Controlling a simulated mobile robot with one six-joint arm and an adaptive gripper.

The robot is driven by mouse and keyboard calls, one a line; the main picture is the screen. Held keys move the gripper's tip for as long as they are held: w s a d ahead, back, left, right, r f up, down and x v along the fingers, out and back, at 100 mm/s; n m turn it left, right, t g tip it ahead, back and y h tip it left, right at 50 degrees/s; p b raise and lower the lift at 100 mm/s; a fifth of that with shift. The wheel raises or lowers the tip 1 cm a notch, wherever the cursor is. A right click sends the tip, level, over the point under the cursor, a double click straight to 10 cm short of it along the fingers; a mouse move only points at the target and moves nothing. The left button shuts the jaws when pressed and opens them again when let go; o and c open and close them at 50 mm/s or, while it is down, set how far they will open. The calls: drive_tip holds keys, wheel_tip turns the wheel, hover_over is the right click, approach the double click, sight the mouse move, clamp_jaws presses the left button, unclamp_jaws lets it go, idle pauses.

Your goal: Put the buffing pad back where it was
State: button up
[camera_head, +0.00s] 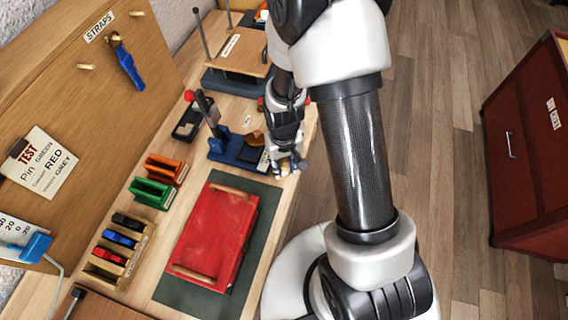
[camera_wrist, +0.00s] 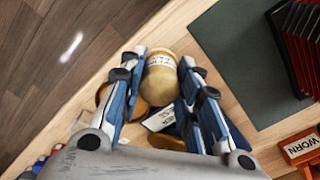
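A rounded tan piece with a pale printed label (camera_wrist: 160,80), which I take for the buffing pad, sits between the fingertips of my gripper (camera_wrist: 161,72) in the wrist view. Both blue-and-white fingers lie close against its sides, and the gripper looks shut on it. In the head view my gripper (camera_head: 287,168) is low at the bench's right edge, beside the right end of a blue fixture (camera_head: 228,150). An orange-brown rounded part (camera_head: 254,138) shows on that fixture. My fingers hide the lower side of the held piece, so its contact with the bench cannot be told.
A red tray-like block (camera_head: 215,235) lies on a dark green mat (camera_head: 250,262). Orange (camera_head: 166,169) and green (camera_head: 151,193) racks stand left of it. A red cabinet (camera_head: 525,150) stands across the floor.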

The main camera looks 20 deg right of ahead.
drive_tip(key=o, duration=0.4)
drive_tip(key=shift+o, duration=0.2)
wheel_tip(320, 180, up, 12)
drive_tip(key=r+p, duration=0.1)
drive_tip(key=p, duration=0.3)
wheel_tip(320, 180, up, 15)
drive_tip(key=t, duration=0.2)
hover_over(284, 163)
drive_tip(key=s, duration=0.5)
drive_tip(key=s+r+t, duration=0.2)
drive_tip(key=s+r, duration=0.5)
drive_tip(key=s, duration=0.3)
drive_tip(key=shift+r, duration=0.25)
drive_tip(key=shift+w+d, duration=0.1)
drive_tip(key=shift+f, duration=0.1)
